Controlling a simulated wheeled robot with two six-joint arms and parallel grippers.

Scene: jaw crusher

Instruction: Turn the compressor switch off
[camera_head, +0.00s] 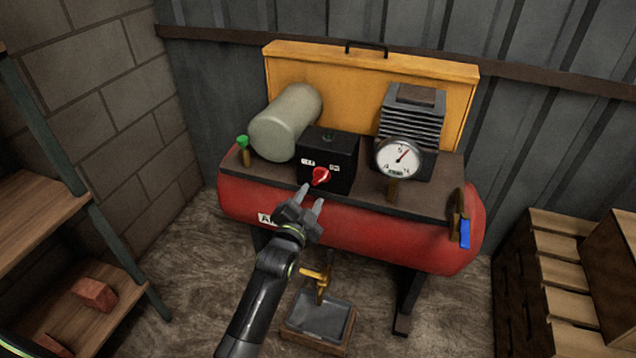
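The compressor (360,235) has a red tank with a dark top plate. A black switch box (341,158) stands on the plate, with a red rotary switch knob (320,176) on its front and a small white label on each side above the knob. The knob looks tilted toward the upper right, but its exact setting is hard to tell. My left gripper (312,196) is just below and in front of the knob. Its two fingers are apart, with nothing seen between them. Whether a fingertip touches the knob is unclear. My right gripper is not in view.
A pressure gauge (398,157) and finned motor (411,115) stand right of the box, a grey-green cylinder (286,122) left. A yellow panel (371,80) rises behind. Below are a brass valve (320,277) and tray (319,314). Shelves (55,225) stand left, wooden crates (558,270) right.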

